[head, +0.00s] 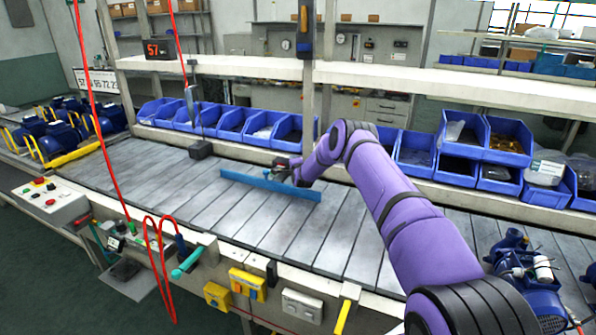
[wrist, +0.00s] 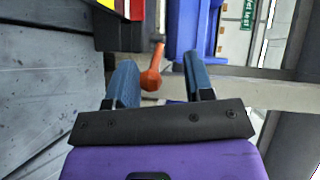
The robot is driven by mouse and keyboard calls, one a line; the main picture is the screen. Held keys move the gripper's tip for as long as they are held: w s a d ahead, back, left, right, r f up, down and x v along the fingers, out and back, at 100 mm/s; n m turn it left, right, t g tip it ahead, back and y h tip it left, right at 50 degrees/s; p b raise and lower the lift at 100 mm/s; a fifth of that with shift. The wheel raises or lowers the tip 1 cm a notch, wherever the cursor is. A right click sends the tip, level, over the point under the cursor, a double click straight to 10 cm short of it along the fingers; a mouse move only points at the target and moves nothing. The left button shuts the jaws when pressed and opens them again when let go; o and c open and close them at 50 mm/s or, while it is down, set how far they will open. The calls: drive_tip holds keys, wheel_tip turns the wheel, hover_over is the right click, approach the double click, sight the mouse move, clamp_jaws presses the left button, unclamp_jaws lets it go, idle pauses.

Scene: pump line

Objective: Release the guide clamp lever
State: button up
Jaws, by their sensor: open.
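An orange lever (wrist: 151,78) shows in the wrist view, apparently the guide clamp lever. It lies between the two blue fingers of my gripper (wrist: 160,72), nearer the left finger. The gripper is open, and I cannot tell whether a finger touches the lever. A dark block (wrist: 120,36) with red and yellow on top is just beyond the lever. In the head view my gripper (head: 298,174) is low over the conveyor, at the blue guide rail (head: 262,183). The lever is too small to make out there.
The slatted conveyor (head: 160,180) is mostly clear to the left. Blue bins (head: 237,123) line its far side under a white shelf (head: 400,76). A blue pump (head: 525,275) stands at the right. Red hoses (head: 100,120) hang at the left.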

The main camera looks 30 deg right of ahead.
wheel_tip(320, 180, up, 3)
drive_tip(key=shift+d, duration=0.1)
drive_tip(key=v, duration=0.5)
drive_tip(key=f+v, duration=0.1)
drive_tip(key=v, duration=1)
drive_tip(key=shift+s+f, duration=0.1)
drive_tip(key=shift+f, duration=0.1)
